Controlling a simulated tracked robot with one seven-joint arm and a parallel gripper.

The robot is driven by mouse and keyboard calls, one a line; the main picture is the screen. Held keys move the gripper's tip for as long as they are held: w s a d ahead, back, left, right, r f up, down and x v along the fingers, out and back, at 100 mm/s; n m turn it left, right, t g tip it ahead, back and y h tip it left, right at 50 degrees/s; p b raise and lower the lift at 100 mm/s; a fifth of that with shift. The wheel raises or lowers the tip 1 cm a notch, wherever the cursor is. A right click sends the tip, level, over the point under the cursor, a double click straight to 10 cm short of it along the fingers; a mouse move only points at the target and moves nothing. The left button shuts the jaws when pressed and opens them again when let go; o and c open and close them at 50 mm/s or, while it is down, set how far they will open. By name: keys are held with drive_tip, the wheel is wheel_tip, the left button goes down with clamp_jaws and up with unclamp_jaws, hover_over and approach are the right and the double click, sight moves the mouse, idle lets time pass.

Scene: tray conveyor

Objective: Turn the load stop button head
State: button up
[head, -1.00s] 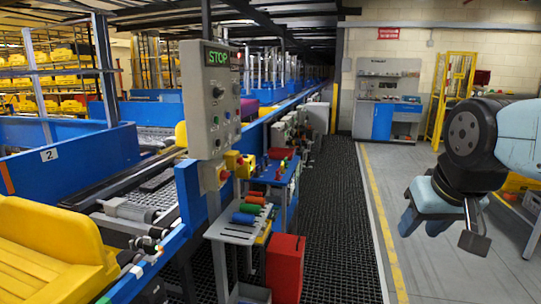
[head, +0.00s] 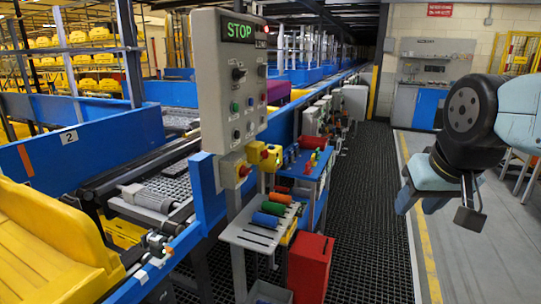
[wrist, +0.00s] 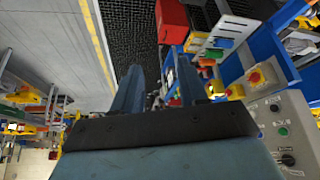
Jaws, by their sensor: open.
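No label is readable, so I cannot tell which is the load stop. My gripper (head: 420,207) is at the right of the head view, well apart from both buttons. Its fingers (wrist: 160,75) are apart and empty in the wrist view.
The grey control panel (head: 229,80) with a green STOP display stands above the buttons. A tool shelf (head: 262,226), a red bin (head: 310,268) and a blue conveyor frame (head: 208,190) are close by. The dark mat aisle (head: 375,200) is clear.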

drive_tip(key=o, duration=0.3)
drive_tip(key=shift+w, duration=0.25)
drive_tip(key=shift+o, duration=0.9)
drive_tip(key=w+a+m+g+y, duration=0.1)
drive_tip(key=w+a+m+y, duration=0.1)
drive_tip(key=w+a, duration=0.2)
drive_tip(key=w+a+m+g+y, duration=0.2)
drive_tip(key=w+a, duration=0.3)
drive_tip(key=w, duration=0.5)
drive_tip(key=shift+a+r+m+y, duration=0.15)
drive_tip(key=shift+r+m+y, duration=0.1)
drive_tip(key=shift+m+y, duration=0.35)
drive_tip(key=w+a+f+m+g+y, duration=0.1)
drive_tip(key=w+a+m+y, duration=0.15)
drive_tip(key=w, duration=0.45)
drive_tip(key=w+a+f+m+y, duration=0.2)
drive_tip(key=w+a+m, duration=0.1)
drive_tip(key=w, duration=0.5)
drive_tip(key=m+t+y, duration=0.5)
drive_tip(key=m+y, duration=0.2)
drive_tip(key=m, duration=0.4)
approach(268, 154)
drive_tip(key=x, duration=0.8)
drive_tip(key=shift+w+a, duration=0.1)
drive_tip(key=shift+a, duration=0.2)
